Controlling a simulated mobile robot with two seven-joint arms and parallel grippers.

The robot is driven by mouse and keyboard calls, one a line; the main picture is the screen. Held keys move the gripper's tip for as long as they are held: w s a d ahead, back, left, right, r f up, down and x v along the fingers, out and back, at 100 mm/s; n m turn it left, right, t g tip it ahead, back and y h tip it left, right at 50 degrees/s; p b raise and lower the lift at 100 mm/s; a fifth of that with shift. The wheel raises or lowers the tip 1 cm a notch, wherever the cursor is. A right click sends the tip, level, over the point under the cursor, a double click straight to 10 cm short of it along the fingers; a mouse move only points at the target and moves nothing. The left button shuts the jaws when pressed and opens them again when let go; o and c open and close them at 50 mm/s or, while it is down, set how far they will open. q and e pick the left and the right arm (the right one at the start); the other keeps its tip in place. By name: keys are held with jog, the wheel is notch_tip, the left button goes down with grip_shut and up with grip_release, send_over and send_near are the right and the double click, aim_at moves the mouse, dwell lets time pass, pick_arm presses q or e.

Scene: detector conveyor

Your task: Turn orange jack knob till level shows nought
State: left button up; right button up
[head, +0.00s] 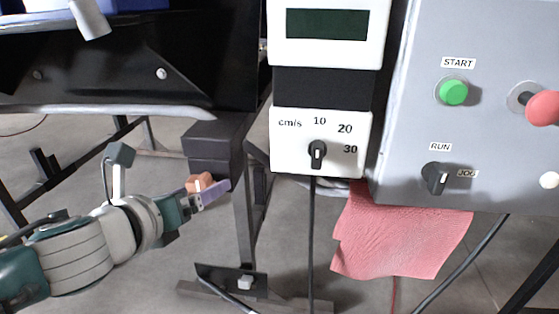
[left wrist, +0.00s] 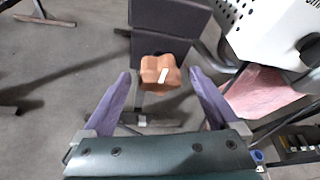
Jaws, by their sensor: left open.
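The orange jack knob (head: 199,183) sits at the lower end of a dark block under the conveyor, partly hidden by my left gripper in the head view. In the left wrist view the knob (left wrist: 161,74) is a lobed orange knob with a white mark on its face. My left gripper (head: 212,192) is open. In the left wrist view its purple fingers (left wrist: 160,93) stand apart on either side of the knob, with gaps on both sides and the knob just beyond the tips. No level readout can be made out. My right gripper is not in view.
A speed box with a dial (head: 317,152) and a dark display (head: 327,24) hangs right of the knob. A grey control panel (head: 410,110) has a green START button (head: 453,92). A pink cloth (head: 400,235) hangs below. A dark conveyor leg (head: 243,230) stands close by.

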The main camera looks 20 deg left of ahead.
pick_arm(q)
jog(key=shift+x, duration=1.1)
jog(key=c, duration=1.4)
jog(key=shift+o, duration=0.2)
jog(key=shift+b, duration=0.45)
